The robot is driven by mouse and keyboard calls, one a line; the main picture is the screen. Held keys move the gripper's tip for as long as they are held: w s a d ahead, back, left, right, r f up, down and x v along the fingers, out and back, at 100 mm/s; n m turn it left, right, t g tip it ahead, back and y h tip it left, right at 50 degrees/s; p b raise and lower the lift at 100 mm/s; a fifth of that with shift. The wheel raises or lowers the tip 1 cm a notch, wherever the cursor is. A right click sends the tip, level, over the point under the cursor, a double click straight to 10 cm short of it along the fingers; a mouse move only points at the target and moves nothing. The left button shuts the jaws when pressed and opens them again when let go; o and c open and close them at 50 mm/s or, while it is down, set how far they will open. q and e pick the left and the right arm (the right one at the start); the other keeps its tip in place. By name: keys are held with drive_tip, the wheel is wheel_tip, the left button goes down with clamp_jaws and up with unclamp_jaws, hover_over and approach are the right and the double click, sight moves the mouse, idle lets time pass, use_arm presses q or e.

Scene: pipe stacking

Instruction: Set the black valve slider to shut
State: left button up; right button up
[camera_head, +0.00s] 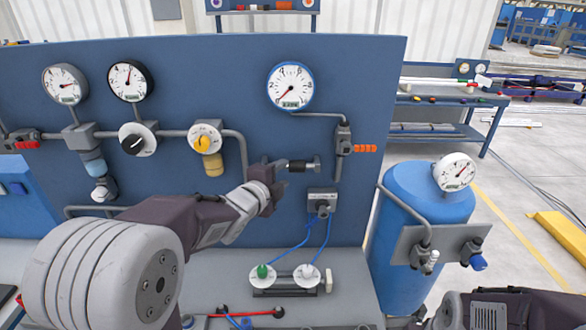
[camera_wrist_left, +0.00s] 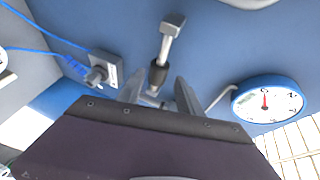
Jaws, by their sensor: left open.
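The black valve slider (camera_head: 300,165) is a short dark horizontal piece on the blue panel, left of the orange-handled pipe fitting. In the left wrist view, a dark collar on a metal stem (camera_wrist_left: 157,75) shows in front of the panel. My left gripper (camera_head: 275,180) is open at the left end of the slider. In the wrist view its two fingers (camera_wrist_left: 160,90) stand on either side of the collar; I cannot tell whether they touch it. My right arm shows at the lower right edge; its jaws cannot be made out.
A grey socket box (camera_head: 322,200) with blue cables is just below the slider. A large round gauge (camera_head: 290,87) is above it. A black knob (camera_head: 137,140) and a yellow knob (camera_head: 205,139) are to the left. A blue tank (camera_head: 425,235) stands at the right.

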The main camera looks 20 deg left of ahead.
sight(293, 168)
use_arm(q)
drive_tip(key=x, duration=0.2)
drive_tip(key=p+x, duration=0.1)
drive_tip(key=x, duration=0.4)
drive_tip(key=shift+w+d, duration=0.1)
drive_tip(key=shift+d, duration=0.3)
drive_tip(key=shift+w+a+f, duration=0.15)
drive_tip(key=shift+w, duration=0.15)
drive_tip(key=c, duration=0.3)
clamp_jaws()
